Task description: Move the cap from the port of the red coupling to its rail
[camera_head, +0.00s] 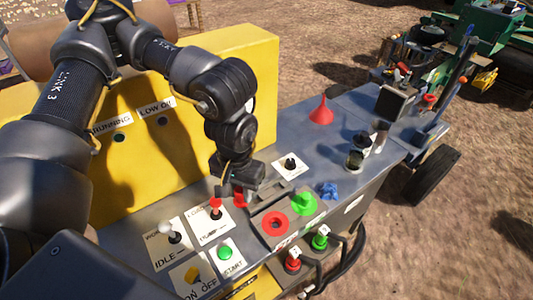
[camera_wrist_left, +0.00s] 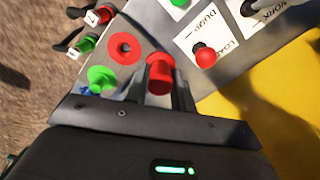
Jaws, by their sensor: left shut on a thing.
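My left gripper (camera_head: 238,190) is shut on a red cap (camera_head: 240,200), over the console and apart from the red port. In the left wrist view the cap (camera_wrist_left: 160,75) is a short red cylinder between the fingers. The red port (camera_head: 275,223) is a flat red ring with nothing seated in it; it also shows in the left wrist view (camera_wrist_left: 125,48). Beside it a green port (camera_head: 304,203) has a green cap on it. A grey raised rail-like part (camera_head: 270,196) lies behind the ports, partly hidden by the gripper. My right gripper is not in view.
A red-knobbed lever (camera_head: 215,205), a white-knobbed lever (camera_head: 170,232) and a green button (camera_head: 225,253) stand left of the ports. A blue rag (camera_head: 328,191) lies right. Red (camera_head: 293,261) and green (camera_head: 320,240) hose couplings sit below the front edge. A red funnel (camera_head: 321,111) stands farther back.

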